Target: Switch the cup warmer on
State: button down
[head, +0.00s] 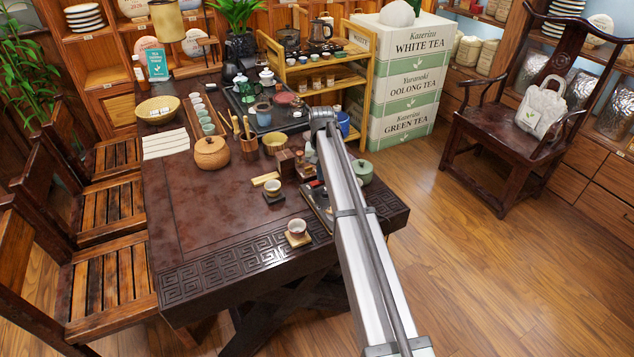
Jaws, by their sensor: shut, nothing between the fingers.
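No part is clearly recognizable as the cup warmer, and no switch can be made out. A small cup (272,185) sits on a dark square base (274,198) on the table's right half. Another cup (297,226) sits on a light brown square base (298,240) near the front edge. A dark flat slab with a pale edge (316,203) lies further right, partly hidden behind my arm. My arm reaches from the bottom right up over the table's right side. My gripper cannot be made out; it seems hidden beyond or behind the arm link.
The dark table (200,222) is bare at front left. A lidded brown pot (211,153), a yellow bowl (275,142), a brown box (285,162) and a green lidded pot (362,171) stand around the middle and right. A tea tray (249,109) with pots lies behind. Chairs line the left.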

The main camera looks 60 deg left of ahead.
jog(key=shift+f, duration=0.3)
jog(key=shift+r, duration=3.55)
